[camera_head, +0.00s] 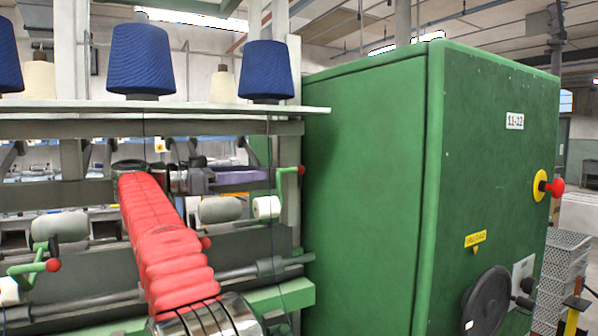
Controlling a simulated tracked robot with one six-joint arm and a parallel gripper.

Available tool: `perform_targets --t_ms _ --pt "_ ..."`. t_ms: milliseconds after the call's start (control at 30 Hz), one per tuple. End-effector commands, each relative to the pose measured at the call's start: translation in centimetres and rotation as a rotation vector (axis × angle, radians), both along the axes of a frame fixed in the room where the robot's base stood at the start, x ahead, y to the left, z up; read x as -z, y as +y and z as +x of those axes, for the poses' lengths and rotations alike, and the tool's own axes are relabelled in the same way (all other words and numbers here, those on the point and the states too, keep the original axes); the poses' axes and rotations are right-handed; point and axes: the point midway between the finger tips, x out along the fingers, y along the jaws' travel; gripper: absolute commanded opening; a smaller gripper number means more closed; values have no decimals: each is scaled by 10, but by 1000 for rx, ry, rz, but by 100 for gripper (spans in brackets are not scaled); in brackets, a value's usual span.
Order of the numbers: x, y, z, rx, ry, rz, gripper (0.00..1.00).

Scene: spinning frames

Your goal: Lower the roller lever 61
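My red-sleeved arm (160,235) reaches up from the bottom of the picture into the spinning frame. Its dark wrist bends right, and my gripper (240,176), grey with a purplish front part, points right. It is seen side on, so its opening does not show. A green lever with a red knob (300,170) stands raised just right of the gripper tip; I cannot tell whether they touch. Another green lever with a red knob (53,265) sits lower at the left. A third red knob (206,243) shows beside my sleeve. I can read no number 61 on any lever.
A large green cabinet (365,180) marked 11-12 stands close on the right, with a red button (556,187) and a black handwheel (487,303). Blue yarn cones (142,58) stand on the shelf above. A horizontal rod (235,272) crosses below the levers.

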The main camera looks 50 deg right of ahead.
Motion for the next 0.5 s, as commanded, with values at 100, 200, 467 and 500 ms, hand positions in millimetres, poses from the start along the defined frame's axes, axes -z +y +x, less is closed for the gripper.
perform_targets --t_ms 100,200,467,500 --pt "-1 -7 -3 0 -1 0 30" --pt "-1 -18 -7 1 -1 0 30" --pt "0 -55 -18 1 1 1 30" --pt "0 -60 -20 1 1 1 30"
